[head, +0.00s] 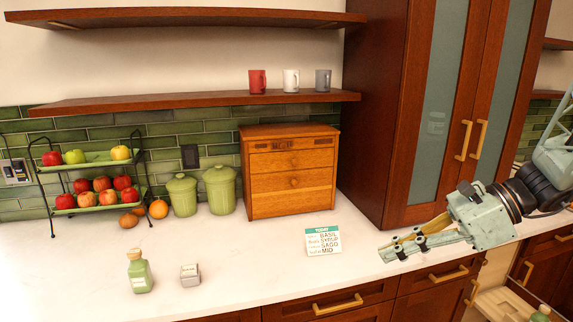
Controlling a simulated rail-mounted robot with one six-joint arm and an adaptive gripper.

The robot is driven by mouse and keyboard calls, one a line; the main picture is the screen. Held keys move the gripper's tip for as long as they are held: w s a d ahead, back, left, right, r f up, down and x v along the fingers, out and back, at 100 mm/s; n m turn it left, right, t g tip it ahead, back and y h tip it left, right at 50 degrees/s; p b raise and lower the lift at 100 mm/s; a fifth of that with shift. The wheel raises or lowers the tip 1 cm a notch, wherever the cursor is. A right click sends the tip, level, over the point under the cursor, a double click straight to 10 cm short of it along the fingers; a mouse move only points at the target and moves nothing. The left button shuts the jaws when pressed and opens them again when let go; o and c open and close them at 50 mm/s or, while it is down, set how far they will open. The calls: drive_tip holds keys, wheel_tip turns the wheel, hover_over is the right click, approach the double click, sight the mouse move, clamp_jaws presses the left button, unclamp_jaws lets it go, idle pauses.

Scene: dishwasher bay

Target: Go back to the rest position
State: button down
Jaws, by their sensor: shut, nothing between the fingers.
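My gripper (384,251) is at the right in the head view, its fingers pointing left over the right part of the white counter. It is shut and empty. My grey-green arm reaches in from the right edge.
A green bottle (139,272) and a small grey box (190,275) stand on the front left counter (245,290). Behind are a fruit rack (92,163), green canisters (220,190) and a wooden drawer box (290,180). Mugs (291,80) stand on the lower shelf (180,102).

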drive_tip(key=s+a+r+n+g+h, duration=0.1)
drive_tip(key=s+a+r+n+h, duration=0.1)
drive_tip(key=s+n, duration=0.35)
drive_tip(key=s+a+r+n+h, duration=0.2)
drive_tip(key=s+n, duration=0.1)
drive_tip(key=s, duration=0.5)
drive_tip(key=s+a+r+n+g+h, duration=0.1)
drive_tip(key=s+a+r+n+h, duration=0.2)
drive_tip(key=s, duration=0.4)
drive_tip(key=s+d+r+n+t+h, duration=0.2)
drive_tip(key=s+d+n+t+h, duration=0.1)
drive_tip(key=s+n, duration=0.5)
drive_tip(key=shift+s+d+n+t+h, duration=0.25)
drive_tip(key=shift+d+n+t+h, duration=0.05)
drive_tip(key=shift+d+n, duration=0.4)
drive_tip(key=shift+d, duration=0.1)
